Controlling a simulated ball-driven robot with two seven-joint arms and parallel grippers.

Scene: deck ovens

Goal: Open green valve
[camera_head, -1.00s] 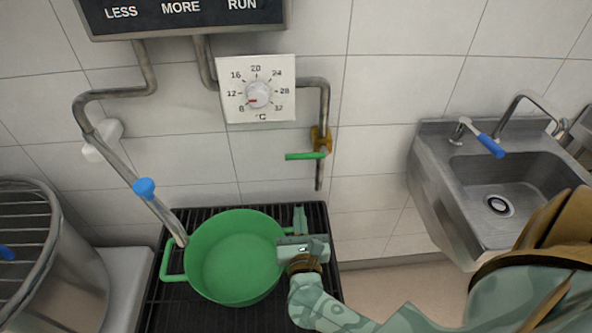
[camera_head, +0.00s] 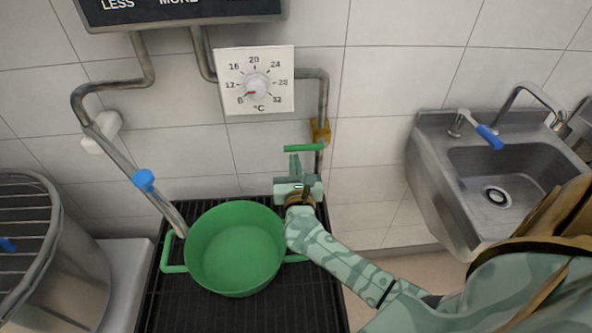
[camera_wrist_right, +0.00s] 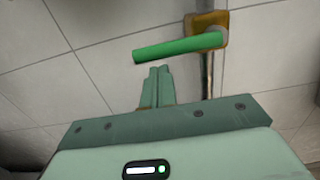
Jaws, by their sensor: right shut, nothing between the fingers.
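The green valve handle (camera_head: 303,148) is a horizontal bar on a brass body (camera_head: 320,130) fitted to the right-hand wall pipe. Its free end points left. In the right wrist view the green handle (camera_wrist_right: 178,47) crosses just beyond the fingertips. My right gripper (camera_head: 295,157) is shut and empty, pointing up at the wall just below the handle. The same gripper (camera_wrist_right: 158,70) shows its two fingers pressed together, slightly below the bar in that picture. I cannot tell whether they touch it. My left gripper is not in view.
A green pot (camera_head: 236,250) stands on the black grate (camera_head: 185,310) below the valve. A blue-handled valve (camera_head: 144,180) is on the left pipe. A temperature dial (camera_head: 256,84) is above. A steel sink (camera_head: 490,165) is at right, a steel drum (camera_head: 50,270) at left.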

